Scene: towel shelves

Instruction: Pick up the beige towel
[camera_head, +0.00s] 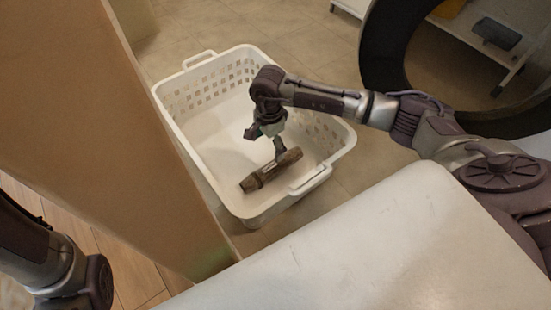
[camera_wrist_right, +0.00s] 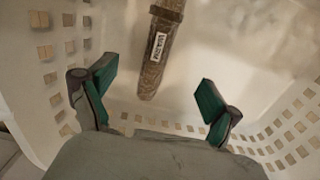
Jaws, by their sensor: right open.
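A rolled brown-beige towel (camera_head: 263,174) with a band and a small label lies in a white laundry basket (camera_head: 178,97). In the right wrist view the towel (camera_wrist_right: 153,71) runs from the top edge down to between the fingers. My right gripper (camera_head: 276,145) reaches down into the basket, over the towel. In the right wrist view the right gripper (camera_wrist_right: 156,86) is open, with one green-padded finger on each side of the towel's near end and gaps to both. The left arm shows at the lower left of the head view, but its gripper does not.
The basket's perforated walls surround the right gripper. A tall brown panel (camera_head: 95,130) stands left of the basket. A white surface (camera_head: 350,250) is in front. A dark round opening (camera_head: 385,60) is at upper right, and open floor (camera_head: 300,40) lies behind.

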